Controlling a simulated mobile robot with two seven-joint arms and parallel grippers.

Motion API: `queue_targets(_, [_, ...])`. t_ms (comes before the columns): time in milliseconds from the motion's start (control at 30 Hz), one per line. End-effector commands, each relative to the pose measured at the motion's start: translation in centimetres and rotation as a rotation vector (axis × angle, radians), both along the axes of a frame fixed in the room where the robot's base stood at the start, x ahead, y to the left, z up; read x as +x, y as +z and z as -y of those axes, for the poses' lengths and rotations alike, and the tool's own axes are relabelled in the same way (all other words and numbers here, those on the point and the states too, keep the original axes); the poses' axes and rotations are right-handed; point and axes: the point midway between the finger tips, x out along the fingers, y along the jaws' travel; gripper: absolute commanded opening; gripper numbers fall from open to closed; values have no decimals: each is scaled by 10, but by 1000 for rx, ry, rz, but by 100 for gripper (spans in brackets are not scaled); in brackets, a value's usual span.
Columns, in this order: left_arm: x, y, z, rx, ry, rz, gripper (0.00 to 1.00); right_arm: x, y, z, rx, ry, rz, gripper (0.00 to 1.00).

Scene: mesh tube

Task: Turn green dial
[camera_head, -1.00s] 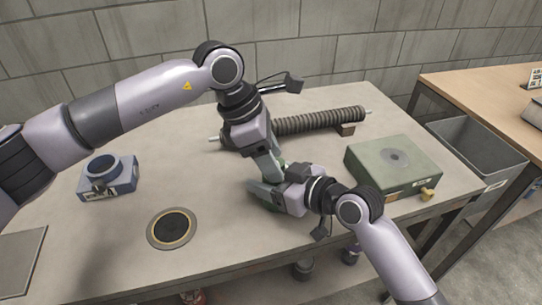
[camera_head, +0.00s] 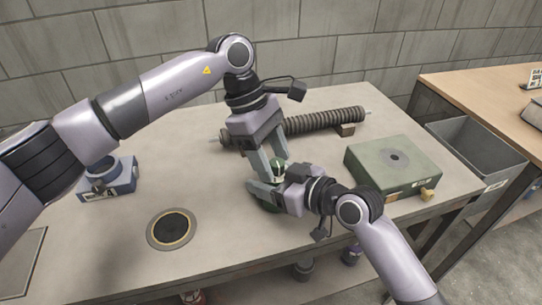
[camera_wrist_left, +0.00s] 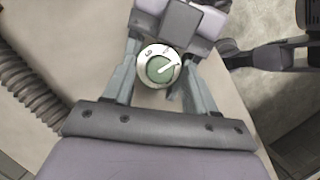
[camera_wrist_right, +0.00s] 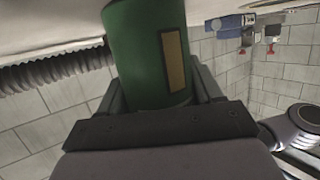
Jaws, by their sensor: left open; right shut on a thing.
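The green dial (camera_wrist_left: 158,66) sits on top of a green cylinder, inside a pale ring with marks and with a white pointer line across it; it also shows in the head view (camera_head: 277,166). The cylinder's green body (camera_wrist_right: 147,48), with a tan strip down its side, fills the right wrist view. My right gripper (camera_head: 262,190) is shut on the green cylinder low on its side. My left gripper (camera_head: 272,161) is open and points down from above, with its fingers on either side of the dial. Whether the fingers touch the dial cannot be told.
A ribbed mesh tube (camera_head: 325,120) lies behind the grippers. A green box (camera_head: 370,172) stands at right, a blue device (camera_head: 122,184) at left. A round dark disc (camera_head: 173,228) lies at the front. A grey bin (camera_head: 470,139) is beyond the table's right edge.

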Motion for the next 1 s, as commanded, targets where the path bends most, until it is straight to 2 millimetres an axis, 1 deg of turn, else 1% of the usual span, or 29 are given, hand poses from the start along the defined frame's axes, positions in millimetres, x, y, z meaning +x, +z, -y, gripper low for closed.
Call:
queue_targets(33, [1, 1, 1, -3, -35, -1, 57, 0, 0, 0, 0, 0, 0, 29])
queue_targets(100, [5, 19, -6, -2, -26, 6, 57, 0, 0, 0, 0, 0, 0, 29])
queue_targets(633, [24, 117, -41, -4, -23, 5, 57, 0, 0, 0, 0, 0, 0, 29])
queue_targets(667, [22, 114, -39, 1, -26, 5, 57, 0, 0, 0, 0, 0, 0, 29])
queue_targets(833, [19, 115, -34, 0, -24, 6, 57, 0, 0, 0, -1, 0, 1, 29])
queue_targets(900, [16, 98, -28, -2, -27, -2, 57, 0, 0, 0, -1, 0, 1, 29])
queue_targets(1000, [12, 80, -21, -1, -26, -1, 57, 0, 0, 0, -1, 0, 1, 29])
